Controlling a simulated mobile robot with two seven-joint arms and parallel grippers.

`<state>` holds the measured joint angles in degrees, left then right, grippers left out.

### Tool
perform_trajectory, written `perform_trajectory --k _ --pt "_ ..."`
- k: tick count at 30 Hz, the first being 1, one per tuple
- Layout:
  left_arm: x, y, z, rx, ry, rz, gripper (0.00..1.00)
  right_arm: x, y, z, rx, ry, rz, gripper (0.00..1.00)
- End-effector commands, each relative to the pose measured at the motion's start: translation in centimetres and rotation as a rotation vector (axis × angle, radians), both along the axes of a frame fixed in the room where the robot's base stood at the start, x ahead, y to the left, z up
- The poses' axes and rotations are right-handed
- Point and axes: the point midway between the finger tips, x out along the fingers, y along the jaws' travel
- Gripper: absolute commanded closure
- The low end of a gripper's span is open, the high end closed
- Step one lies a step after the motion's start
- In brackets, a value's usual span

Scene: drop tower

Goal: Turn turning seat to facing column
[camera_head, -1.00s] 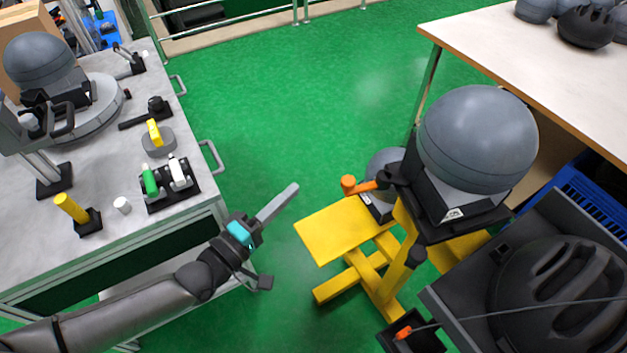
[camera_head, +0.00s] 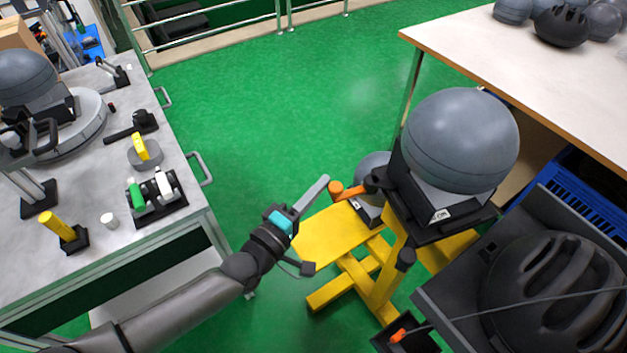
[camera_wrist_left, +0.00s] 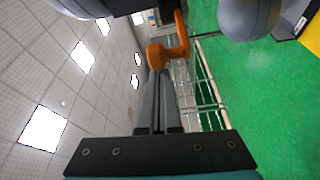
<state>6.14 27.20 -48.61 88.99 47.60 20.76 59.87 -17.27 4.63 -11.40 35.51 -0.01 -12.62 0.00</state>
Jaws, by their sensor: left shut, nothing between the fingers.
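A yellow stand (camera_head: 335,235) carries a black seat (camera_head: 440,207) with a grey ball-shaped headform (camera_head: 462,140) on it. I take this black seat as the turning seat. An orange handle (camera_head: 350,191) sticks out from its left side on a dark arm. My left gripper (camera_head: 324,181) is shut and empty, its fingertips beside the handle's knob end. In the left wrist view the orange handle (camera_wrist_left: 168,53) lies right at the shut fingertips (camera_wrist_left: 158,78); whether they touch I cannot tell. My right gripper is not in view.
A grey bench (camera_head: 90,150) at left holds a round turntable with another headform, clamps and small yellow, green and white parts. A white table (camera_head: 560,75) stands at back right. A black tray with a dark helmet (camera_head: 550,290) is at lower right.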

Motion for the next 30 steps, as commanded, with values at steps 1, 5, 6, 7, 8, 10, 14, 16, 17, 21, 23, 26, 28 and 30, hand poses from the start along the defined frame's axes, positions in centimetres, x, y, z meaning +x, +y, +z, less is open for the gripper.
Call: perform_trajectory --k 1,5,6,7,8,10,14,16,17,21,23,26,28,30 --pt "0.0 0.0 0.0 0.0 0.0 0.0 1.0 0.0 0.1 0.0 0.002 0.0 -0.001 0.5" --pt "0.0 0.0 0.0 0.0 0.0 0.0 1.0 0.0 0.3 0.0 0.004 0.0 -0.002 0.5" --pt "0.0 0.0 0.0 0.0 0.0 0.0 1.0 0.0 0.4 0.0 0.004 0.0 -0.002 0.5" --pt "-0.1 0.0 0.0 -0.001 0.0 0.001 1.0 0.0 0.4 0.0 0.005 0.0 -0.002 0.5" --pt "-0.1 -0.1 0.0 -0.001 0.0 0.003 1.0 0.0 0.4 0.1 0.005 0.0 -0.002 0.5" --pt "-0.5 -0.2 0.1 -0.004 0.002 0.014 1.0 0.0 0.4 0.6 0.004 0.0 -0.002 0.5" --pt "-1.7 -0.6 0.4 -0.011 0.003 0.063 1.0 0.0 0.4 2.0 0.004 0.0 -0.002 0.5" --pt "-2.6 -0.7 0.4 -0.01 0.005 0.098 1.0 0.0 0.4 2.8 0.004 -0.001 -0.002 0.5" --pt "-2.9 -0.8 0.4 -0.01 0.005 0.113 1.0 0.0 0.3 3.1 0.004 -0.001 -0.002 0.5" --pt "-4.7 -1.3 0.2 -0.009 0.004 0.19 1.0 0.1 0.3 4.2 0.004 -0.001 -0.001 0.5" --pt "-5.3 -1.5 0.2 -0.008 0.004 0.217 1.0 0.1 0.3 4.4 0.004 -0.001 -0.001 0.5" --pt "-6.0 -1.7 0.1 -0.005 0.003 0.254 1.0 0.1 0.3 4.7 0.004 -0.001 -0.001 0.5" --pt "-6.3 -1.7 0.1 -0.001 0.001 0.27 1.0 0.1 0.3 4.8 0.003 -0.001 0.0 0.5" --pt "-6.5 -1.7 0.0 0.0 0.001 0.277 1.0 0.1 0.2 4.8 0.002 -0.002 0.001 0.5"
